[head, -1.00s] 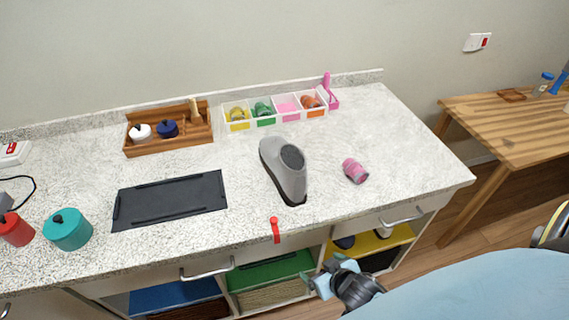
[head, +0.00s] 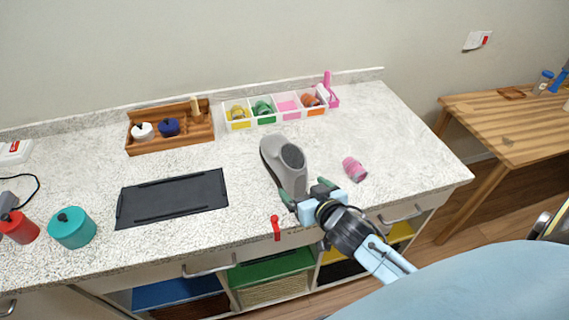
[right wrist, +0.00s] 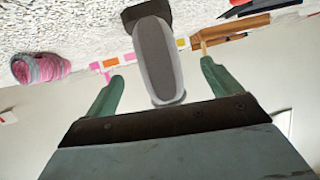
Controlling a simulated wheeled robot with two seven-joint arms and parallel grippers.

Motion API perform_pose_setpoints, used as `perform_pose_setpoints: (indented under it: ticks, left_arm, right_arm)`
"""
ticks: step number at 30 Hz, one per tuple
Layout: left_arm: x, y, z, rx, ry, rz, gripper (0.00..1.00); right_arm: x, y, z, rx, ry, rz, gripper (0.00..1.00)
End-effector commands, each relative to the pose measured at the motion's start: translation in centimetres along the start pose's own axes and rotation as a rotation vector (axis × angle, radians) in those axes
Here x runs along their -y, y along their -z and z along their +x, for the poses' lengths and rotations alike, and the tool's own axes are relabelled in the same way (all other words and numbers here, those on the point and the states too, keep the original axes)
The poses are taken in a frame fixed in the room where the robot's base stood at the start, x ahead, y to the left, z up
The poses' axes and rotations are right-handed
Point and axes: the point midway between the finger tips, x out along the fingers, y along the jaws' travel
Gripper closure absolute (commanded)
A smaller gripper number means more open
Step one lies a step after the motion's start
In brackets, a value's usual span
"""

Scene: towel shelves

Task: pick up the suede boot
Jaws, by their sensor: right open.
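The suede boot (head: 275,150) is grey with a dark sole and a dark oval opening. It stands on the speckled counter, right of the black mat. My right gripper (head: 305,189) is open at the boot's near end, and its fingers hide part of that end. In the right wrist view the boot (right wrist: 157,62) appears upside down between the two green fingers (right wrist: 162,72), with a visible gap on each side. Whether the fingers reach around it in depth is hard to tell. My left gripper is not in view.
A white divided tray (head: 276,122) and a wooden rack (head: 170,148) stand behind. The black mat (head: 172,197) lies left. A red hook (head: 276,228) is at the counter's front edge.

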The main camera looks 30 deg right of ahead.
Motion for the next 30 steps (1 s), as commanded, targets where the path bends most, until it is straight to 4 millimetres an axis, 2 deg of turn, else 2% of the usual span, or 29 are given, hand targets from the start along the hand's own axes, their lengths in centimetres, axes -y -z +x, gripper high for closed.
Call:
perform_pose_setpoints:
  ticks: [8, 16, 26, 30]
  left_arm:
    - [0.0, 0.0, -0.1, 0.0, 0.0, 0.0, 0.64]
    - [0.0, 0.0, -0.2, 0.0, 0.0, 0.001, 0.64]
    - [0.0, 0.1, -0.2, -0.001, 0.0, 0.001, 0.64]
    - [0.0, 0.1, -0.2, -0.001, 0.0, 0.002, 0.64]
  right_arm:
    - [-0.2, 0.1, 2.0, 0.0, 0.0, -0.003, 0.1]
    - [-0.5, 0.1, 5.5, 0.0, 0.001, -0.001, 0.1]
    - [-0.5, 0.0, 6.1, 0.0, 0.001, -0.001, 0.1]
    - [-0.5, 0.0, 6.1, 0.001, 0.001, -0.001, 0.27]
